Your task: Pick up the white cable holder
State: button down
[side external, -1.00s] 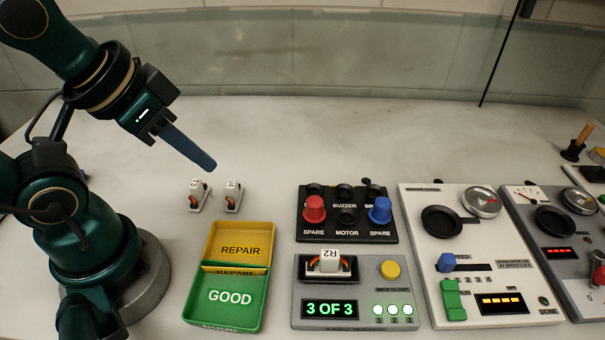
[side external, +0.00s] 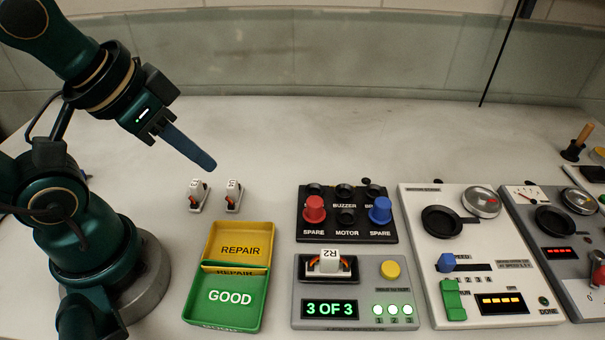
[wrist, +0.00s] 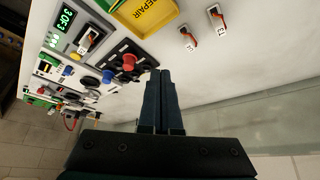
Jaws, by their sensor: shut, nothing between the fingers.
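Two small white cable holders with orange-red wires stand on the bench, a left one (side external: 198,195) and a right one (side external: 233,194). They also show at the top of the wrist view (wrist: 187,38) (wrist: 214,18). A third white holder, marked R2 (side external: 328,262), sits in the slot of the grey tester (side external: 308,287) reading 3 OF 3. My gripper (side external: 210,165) is above and behind the two bench holders, apart from them. Its blue fingers are shut together and empty, as the wrist view (wrist: 162,73) also shows.
The yellow REPAIR and green GOOD trays (side external: 186,300) look empty, in front of the bench holders. A black panel (side external: 346,230) with red and blue knobs and a white dial unit (side external: 480,238) stand to the right. The bench behind is clear.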

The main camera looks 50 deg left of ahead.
dwell(0.4)
jog(key=c, duration=0.7)
grip_release()
